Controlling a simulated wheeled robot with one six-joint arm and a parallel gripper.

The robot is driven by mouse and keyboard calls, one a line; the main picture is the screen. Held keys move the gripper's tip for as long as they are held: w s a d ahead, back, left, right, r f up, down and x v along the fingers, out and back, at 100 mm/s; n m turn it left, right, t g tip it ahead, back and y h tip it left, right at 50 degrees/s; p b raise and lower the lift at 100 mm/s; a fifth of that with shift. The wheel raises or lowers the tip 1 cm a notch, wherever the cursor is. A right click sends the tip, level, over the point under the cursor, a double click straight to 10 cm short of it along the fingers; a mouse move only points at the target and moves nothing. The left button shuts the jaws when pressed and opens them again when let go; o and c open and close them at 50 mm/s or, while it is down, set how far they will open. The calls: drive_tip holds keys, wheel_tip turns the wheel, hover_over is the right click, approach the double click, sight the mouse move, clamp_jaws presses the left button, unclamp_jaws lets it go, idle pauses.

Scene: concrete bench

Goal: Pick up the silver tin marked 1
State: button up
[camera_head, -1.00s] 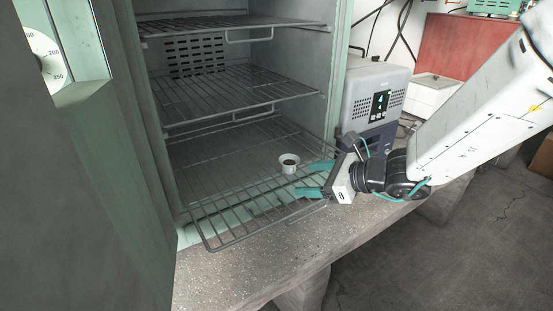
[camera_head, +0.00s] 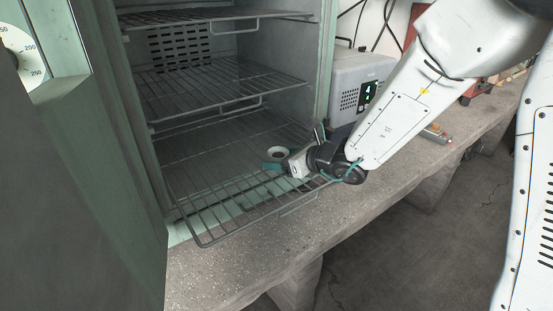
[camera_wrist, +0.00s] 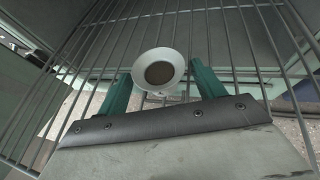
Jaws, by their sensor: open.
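The tin is a small, pale round cup with a brown inside. It stands upright on the lowest wire rack (camera_head: 215,205), near its right side (camera_head: 278,151), and no number can be read on it. In the wrist view the tin (camera_wrist: 159,53) shows its open top and pale rim between the teal fingertips. My gripper (camera_wrist: 158,75) is open, with one finger on each side of the tin; I cannot tell whether either touches it. In the head view my gripper (camera_head: 279,162) reaches in from the right and hides the tin's lower part.
The rack sits in an open green cabinet, its front sticking out over the concrete bench (camera_head: 235,268). A middle rack (camera_head: 225,78) and a top rack (camera_head: 190,16) are above. A grey box with a display (camera_head: 357,85) stands to the right.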

drive_tip(key=c, duration=1.3)
drive_tip(key=shift+r, duration=0.15)
